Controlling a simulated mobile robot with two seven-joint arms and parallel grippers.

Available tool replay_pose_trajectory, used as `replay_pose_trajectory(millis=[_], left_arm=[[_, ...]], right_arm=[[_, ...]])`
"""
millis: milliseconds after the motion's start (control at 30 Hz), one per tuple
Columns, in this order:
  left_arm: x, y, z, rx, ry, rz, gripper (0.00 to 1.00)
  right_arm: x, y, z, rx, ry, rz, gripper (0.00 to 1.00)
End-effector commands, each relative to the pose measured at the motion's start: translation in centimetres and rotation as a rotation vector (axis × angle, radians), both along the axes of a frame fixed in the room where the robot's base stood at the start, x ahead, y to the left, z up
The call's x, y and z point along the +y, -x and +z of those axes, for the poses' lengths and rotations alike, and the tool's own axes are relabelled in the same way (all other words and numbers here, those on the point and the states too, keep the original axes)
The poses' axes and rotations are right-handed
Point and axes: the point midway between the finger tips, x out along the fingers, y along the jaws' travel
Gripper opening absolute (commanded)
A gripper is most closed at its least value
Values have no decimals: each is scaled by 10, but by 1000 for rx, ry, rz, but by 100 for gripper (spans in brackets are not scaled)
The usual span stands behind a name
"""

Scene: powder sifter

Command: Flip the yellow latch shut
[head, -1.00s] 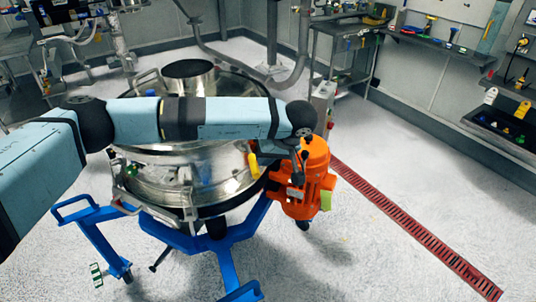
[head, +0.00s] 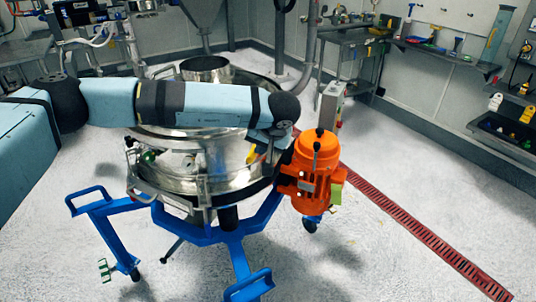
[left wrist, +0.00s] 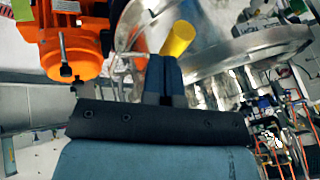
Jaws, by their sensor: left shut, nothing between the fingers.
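The yellow latch (head: 252,155) is on the right side of the round steel sifter (head: 215,165), partly covered by my left arm in the head view. In the left wrist view the yellow latch (left wrist: 178,40) sticks up at a slant just beyond my left gripper's fingertips. My left gripper (left wrist: 164,62) is shut and empty, close to the latch; I cannot tell whether they touch. In the head view its fingers are mostly hidden beneath the wrist. My right gripper is not in view.
An orange motor (head: 312,170) stands right of the latch, close to my left wrist. The sifter stands on a blue wheeled frame (head: 198,236). A red floor drain (head: 425,235) runs along the floor at right.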

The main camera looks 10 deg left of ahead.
Motion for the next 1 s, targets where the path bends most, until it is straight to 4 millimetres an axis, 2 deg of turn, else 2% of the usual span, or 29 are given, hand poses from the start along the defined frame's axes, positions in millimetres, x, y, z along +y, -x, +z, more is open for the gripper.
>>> replay_pose_trajectory(millis=[467,700,1000], left_arm=[[51,5,-3,-1,-1,-429,0],[70,2,-3,2,-1,-420,0],[83,-4,-1,0,-1,-420,0]], right_arm=[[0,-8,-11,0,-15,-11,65],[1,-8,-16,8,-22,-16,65],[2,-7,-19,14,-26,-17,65]])
